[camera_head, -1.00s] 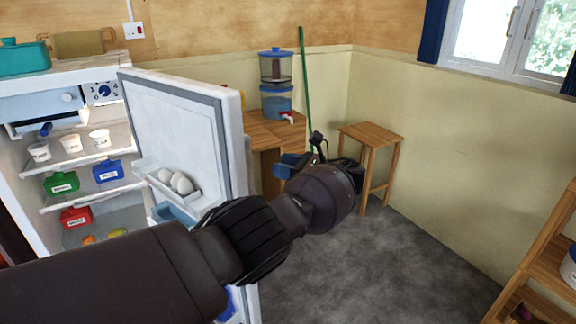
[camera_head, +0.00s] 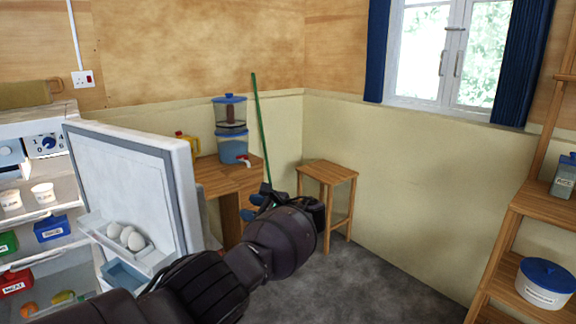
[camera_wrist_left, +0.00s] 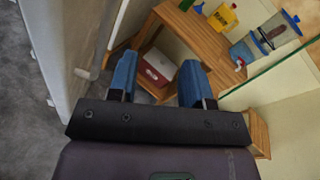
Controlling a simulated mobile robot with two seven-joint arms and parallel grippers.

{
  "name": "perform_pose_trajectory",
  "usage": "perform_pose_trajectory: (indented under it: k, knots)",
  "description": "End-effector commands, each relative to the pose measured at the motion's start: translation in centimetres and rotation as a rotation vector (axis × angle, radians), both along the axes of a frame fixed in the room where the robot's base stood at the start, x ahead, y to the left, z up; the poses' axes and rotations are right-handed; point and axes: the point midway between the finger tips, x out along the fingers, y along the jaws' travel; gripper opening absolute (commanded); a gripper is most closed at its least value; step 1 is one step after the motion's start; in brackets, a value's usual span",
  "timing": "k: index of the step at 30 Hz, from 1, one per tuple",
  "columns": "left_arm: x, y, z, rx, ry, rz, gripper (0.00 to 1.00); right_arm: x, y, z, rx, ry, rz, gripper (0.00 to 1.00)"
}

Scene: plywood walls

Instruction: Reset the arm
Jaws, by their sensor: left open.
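My left arm comes in from the lower left in the head view and reaches past the open fridge door (camera_head: 135,180). My left gripper (camera_head: 257,204), with blue fingers, is at the arm's far end, in front of the wooden table and left of the stool. Its fingers are partly hidden by my wrist. In the left wrist view the two blue fingers stand apart with nothing between them. Beyond the gap a red and white box (camera_wrist_left: 158,68) shows by the table. My right gripper is in neither view.
The fridge door stands open beside my arm, with eggs (camera_head: 126,236) in its rack. A wooden table (camera_head: 222,178) bears a water filter (camera_head: 232,145). A stool (camera_head: 328,176) stands in the corner, a wooden shelf (camera_head: 530,204) at the right. The grey floor (camera_head: 370,285) between is clear.

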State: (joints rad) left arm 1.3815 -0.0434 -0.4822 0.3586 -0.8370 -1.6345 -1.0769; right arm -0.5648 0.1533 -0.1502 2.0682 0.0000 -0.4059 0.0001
Motion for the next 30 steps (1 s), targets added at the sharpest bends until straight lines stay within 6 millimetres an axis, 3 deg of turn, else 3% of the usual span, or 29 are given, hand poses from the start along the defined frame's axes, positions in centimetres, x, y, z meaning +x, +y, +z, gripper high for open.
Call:
perform_pose_trajectory:
  k: [6, 8, 15, 23, 30]
  knots:
    - [3.3, -6.5, 3.1, -0.385, -0.287, -0.262, 0.45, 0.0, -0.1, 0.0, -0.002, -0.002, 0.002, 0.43]
    - [3.8, -8.1, 3.3, -0.511, -0.354, -0.323, 0.45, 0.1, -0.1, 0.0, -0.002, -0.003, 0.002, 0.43]
    - [3.3, -12.5, 1.2, -1.082, -0.569, -0.483, 0.45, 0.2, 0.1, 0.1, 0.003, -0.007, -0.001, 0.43]
    - [-0.5, -12.2, -2.3, -1.61, -0.733, -0.484, 0.45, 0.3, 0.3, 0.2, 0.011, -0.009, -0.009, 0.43]
    - [-5.4, -8.8, -5.3, -1.948, -0.86, -0.407, 0.45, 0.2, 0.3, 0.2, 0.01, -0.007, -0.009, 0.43]
